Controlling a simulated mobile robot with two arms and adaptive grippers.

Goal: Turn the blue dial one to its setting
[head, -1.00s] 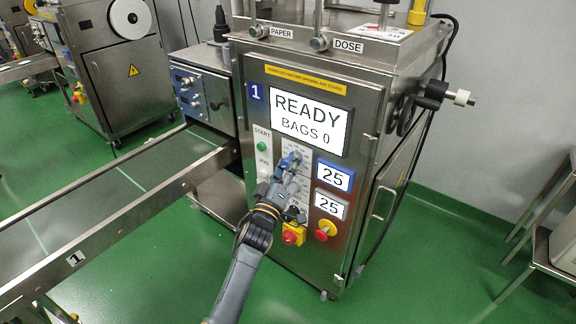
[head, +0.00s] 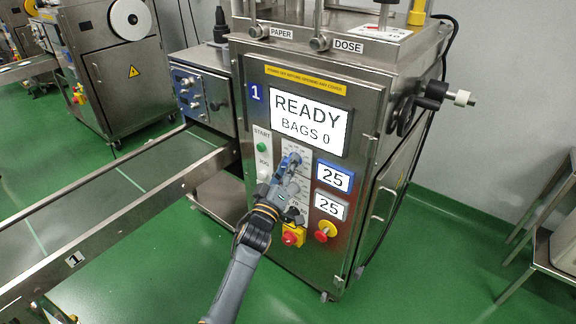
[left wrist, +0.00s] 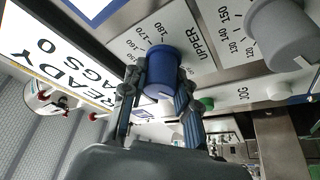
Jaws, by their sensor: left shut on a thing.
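The blue dial (head: 292,159) is on the front panel of machine 1, below the READY screen. It is large in the left wrist view (left wrist: 161,69), beside a printed scale marked UPPER with numbers such as 160, 170 and 180. My left gripper (head: 289,167) is shut on the dial, one finger on each side, as the left wrist view shows (left wrist: 158,82). The gripper hides part of the dial and scale in the head view. The dial's pointer setting cannot be read. My right gripper is out of view.
A grey dial (left wrist: 284,36) with its own scale is close beside the blue one. Blue and grey displays (head: 334,177) both read 25. A conveyor (head: 110,185) runs out at left.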

